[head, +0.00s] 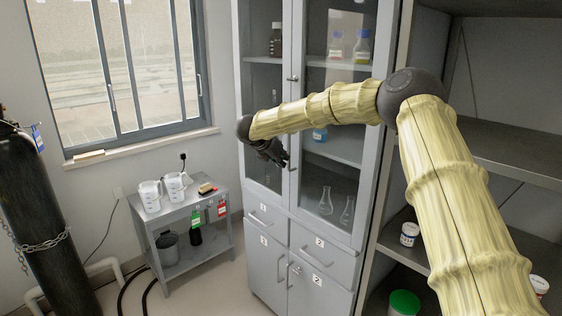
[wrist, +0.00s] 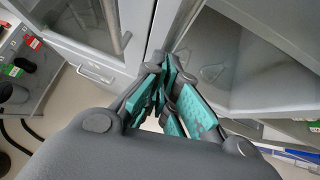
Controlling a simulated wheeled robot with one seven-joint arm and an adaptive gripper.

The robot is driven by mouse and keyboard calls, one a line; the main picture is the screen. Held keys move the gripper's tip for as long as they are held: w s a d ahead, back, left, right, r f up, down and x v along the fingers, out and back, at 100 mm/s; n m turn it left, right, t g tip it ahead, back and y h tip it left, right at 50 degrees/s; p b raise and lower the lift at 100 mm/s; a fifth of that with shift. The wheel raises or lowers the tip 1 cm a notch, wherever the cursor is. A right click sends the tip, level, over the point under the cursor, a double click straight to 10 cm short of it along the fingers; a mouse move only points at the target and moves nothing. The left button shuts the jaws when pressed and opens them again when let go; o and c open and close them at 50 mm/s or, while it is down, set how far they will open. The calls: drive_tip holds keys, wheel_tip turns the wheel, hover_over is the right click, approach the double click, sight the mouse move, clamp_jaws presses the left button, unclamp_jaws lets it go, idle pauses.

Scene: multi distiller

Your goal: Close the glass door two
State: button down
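The tall grey cabinet (head: 351,240) has two glass doors. The right one, taken as glass door two (head: 296,40), is above the parts labelled 2. A handle (head: 292,78) shows near the meeting edges of the doors. I cannot tell surely how far this door stands open. My gripper (head: 283,161) is in front of the left glass door, close to the middle frame. In the wrist view my gripper (wrist: 166,62) has its teal-padded fingers drawn together, with nothing seen between them. They point at the upright frame between the doors; contact is unclear.
Flasks (head: 326,201) and bottles (head: 361,47) stand on the cabinet shelves. A small grey cart (head: 181,207) with white jugs stands to the left. A black gas cylinder (head: 35,210) is at far left. Open shelving (head: 510,145) is at right. Floor shows between cart and cabinet.

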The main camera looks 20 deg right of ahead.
drive_tip(key=s+a+f+b+v, duration=0.15)
drive_tip(key=b+v, duration=0.25)
drive_tip(key=v, duration=0.9)
drive_tip(key=s+a+f+n+t, duration=0.1)
drive_tip(key=a+f+n+t, duration=0.1)
drive_tip(key=f+n, duration=0.75)
drive_tip(key=s+a+f+n+t, duration=0.15)
drive_tip(key=f+n, duration=0.25)
drive_tip(key=f, duration=1)
drive_tip(key=s+a+f+n+y, duration=0.2)
drive_tip(key=s+f+n, duration=0.55)
drive_tip(key=f, duration=0.45)
drive_tip(key=s+a+f+n+y, duration=0.1)
drive_tip(key=s+a+f+n, duration=0.1)
drive_tip(key=s+f+n, duration=0.75)
drive_tip(key=s+a+f+n+g+y, duration=0.1)
drive_tip(key=s+a+f+n+y, duration=0.15)
drive_tip(key=s+f+n, duration=0.5)
drive_tip(key=s+f+n+g+y, duration=0.1)
drive_tip(key=s+f+n+g, duration=0.1)
drive_tip(key=s, duration=0.9)
drive_tip(key=s+d+f+n+g+y, duration=0.1)
drive_tip(key=s+f+n, duration=0.3)
drive_tip(key=s, duration=0.8)
drive_tip(key=s+d+f+n+g+y, duration=0.1)
drive_tip(key=s+f+n+g, duration=0.2)
drive_tip(key=s, duration=0.9)
drive_tip(key=shift+n+g, duration=0.4)
drive_tip(key=shift+g, duration=0.15)
drive_tip(key=shift+d, duration=0.1)
